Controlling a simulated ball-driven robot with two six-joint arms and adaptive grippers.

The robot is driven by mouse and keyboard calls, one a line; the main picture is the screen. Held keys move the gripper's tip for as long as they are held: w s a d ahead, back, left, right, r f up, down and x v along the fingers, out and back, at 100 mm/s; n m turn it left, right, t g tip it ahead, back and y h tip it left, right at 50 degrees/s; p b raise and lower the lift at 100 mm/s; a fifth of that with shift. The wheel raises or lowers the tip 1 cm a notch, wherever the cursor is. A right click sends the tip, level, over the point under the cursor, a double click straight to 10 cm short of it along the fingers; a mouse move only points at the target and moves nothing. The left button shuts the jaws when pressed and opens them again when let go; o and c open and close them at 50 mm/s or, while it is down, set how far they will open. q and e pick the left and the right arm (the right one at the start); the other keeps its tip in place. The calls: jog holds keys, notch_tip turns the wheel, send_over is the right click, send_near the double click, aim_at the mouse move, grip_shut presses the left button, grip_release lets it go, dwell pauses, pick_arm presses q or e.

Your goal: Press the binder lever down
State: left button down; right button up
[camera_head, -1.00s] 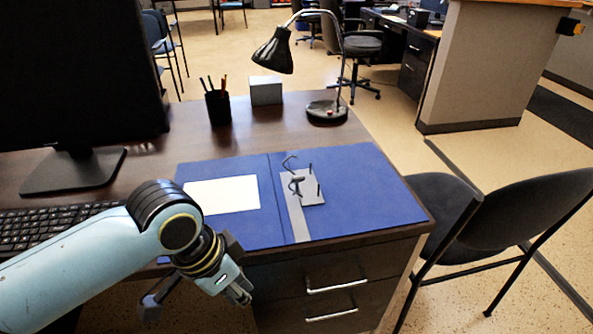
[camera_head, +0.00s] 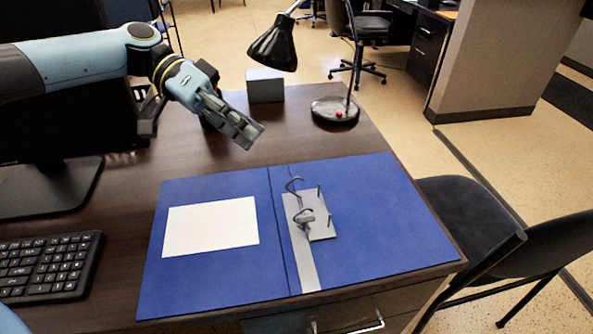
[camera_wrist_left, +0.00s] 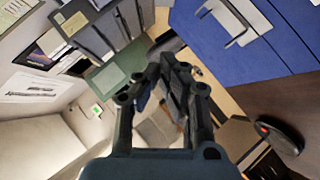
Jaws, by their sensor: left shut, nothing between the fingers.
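The open blue binder (camera_head: 376,250) lies flat on the desk. Its metal mechanism (camera_head: 321,224) sits right of the spine, with a curved ring, two upright posts and a grey lever (camera_head: 304,216). The lever's exact angle is hard to tell. My left gripper (camera_head: 250,135) is shut and empty, in the air above the desk, behind and left of the mechanism and not touching the binder. In the left wrist view my left fingers (camera_wrist_left: 172,75) are together, and the blue binder (camera_wrist_left: 215,45) shows at the upper right. My right gripper is not in view.
A desk lamp (camera_head: 335,112) and a grey box (camera_head: 265,86) stand at the back of the desk. A monitor is at the left, behind my arm, and a keyboard (camera_head: 48,265) lies in front of it. A white sheet (camera_head: 211,226) lies on the binder's left side.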

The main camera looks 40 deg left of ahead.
aim_at(302, 222)
pick_arm(q)
jog(key=s+f+x, duration=0.1)
jog(key=s+x, duration=0.1)
jog(key=x, duration=1)
jog(key=shift+d+f, duration=0.3)
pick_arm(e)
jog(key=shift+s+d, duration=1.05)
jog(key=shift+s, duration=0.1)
pick_arm(q)
jog(key=shift+s+d, duration=0.1)
jog(key=shift+s, duration=0.2)
